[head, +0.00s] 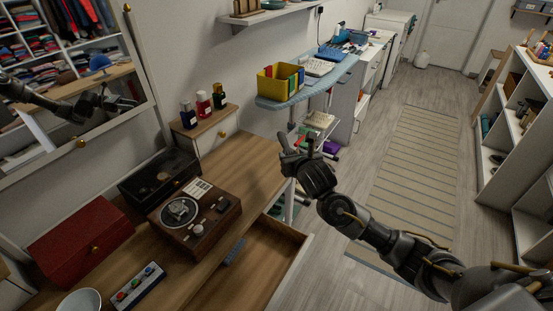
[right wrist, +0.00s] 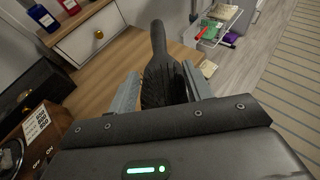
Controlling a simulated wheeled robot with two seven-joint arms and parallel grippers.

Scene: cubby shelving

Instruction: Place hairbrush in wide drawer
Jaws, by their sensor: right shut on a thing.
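My right gripper (head: 302,158) is above the right end of the wooden desk, in the middle of the head view. In the right wrist view (right wrist: 165,95) its two fingers are shut on a dark hairbrush (right wrist: 158,50), with the handle pointing up and away. In the head view the brush is hard to tell from the dark gripper. The wide drawer (head: 262,258) is pulled out below the desk front, in front of and lower than my right gripper. A small blue thing (head: 234,250) shows inside it. My left gripper is not in view.
On the desk (head: 245,165) are a brown recorder-like box (head: 195,218), a black box (head: 158,176), a red box (head: 80,235), a button panel (head: 135,286) and a bowl (head: 79,302). A mirror (head: 75,95) reflects a robot arm. An ironing board (head: 310,84) stands beyond.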

